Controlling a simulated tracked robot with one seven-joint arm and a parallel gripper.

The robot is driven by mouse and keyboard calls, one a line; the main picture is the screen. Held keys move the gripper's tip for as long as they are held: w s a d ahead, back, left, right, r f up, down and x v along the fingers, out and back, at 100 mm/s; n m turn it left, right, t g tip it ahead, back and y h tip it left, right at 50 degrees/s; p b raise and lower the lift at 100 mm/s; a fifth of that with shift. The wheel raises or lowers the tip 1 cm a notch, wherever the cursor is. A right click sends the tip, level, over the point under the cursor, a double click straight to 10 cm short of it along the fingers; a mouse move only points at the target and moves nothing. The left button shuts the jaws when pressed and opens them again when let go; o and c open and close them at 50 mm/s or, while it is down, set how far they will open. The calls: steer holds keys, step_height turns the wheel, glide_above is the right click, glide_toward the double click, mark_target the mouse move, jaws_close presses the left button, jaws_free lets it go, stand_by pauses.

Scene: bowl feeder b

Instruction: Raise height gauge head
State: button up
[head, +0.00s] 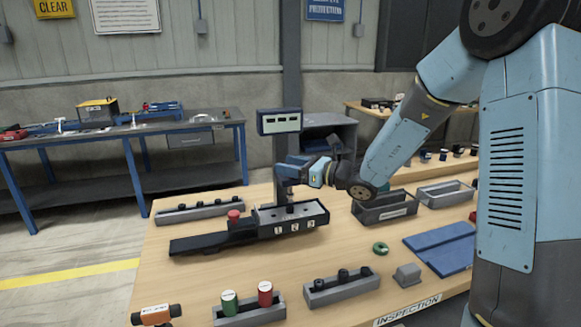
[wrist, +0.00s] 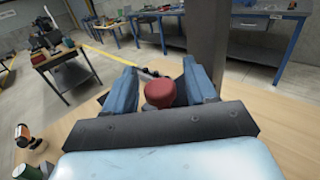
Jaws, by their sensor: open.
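The height gauge stands on the wooden bench in the head view, with a dark base (head: 290,220) marked with numbers. A blue-framed display box (head: 280,122) tops its upright column. A red round knob (head: 234,215) is at the left of the base. My gripper (head: 284,172) is beside the column, above the base, pointing left. In the wrist view its two blue fingers (wrist: 162,80) are apart, and a red round knob (wrist: 160,92) shows between or beyond them; I cannot tell which. The gauge's sliding head cannot be made out clearly near my gripper.
Green and red cylinders (head: 265,294) stand in a grey holder at the front. Another grey block (head: 341,287) holds dark pegs. Grey bins (head: 385,207) and a blue mat (head: 443,247) are to the right.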

steer(key=v, duration=1.3)
steer(key=shift+d, duration=0.4)
steer(key=shift+s, duration=0.2)
steer(key=s+n+g+h, duration=0.7)
steer(key=s+n, duration=0.6)
steer(key=s, duration=0.4)
steer(key=s+d+r+n+t+h, duration=0.2)
steer(key=s+d+r+n+h, duration=0.1)
steer(key=d, duration=0.4)
steer(key=s+d+r+n+t+h, duration=0.3)
steer(key=s+d+n+h, duration=0.2)
steer(key=d+n+h, duration=0.1)
steer(key=shift+s+d+n, duration=0.4)
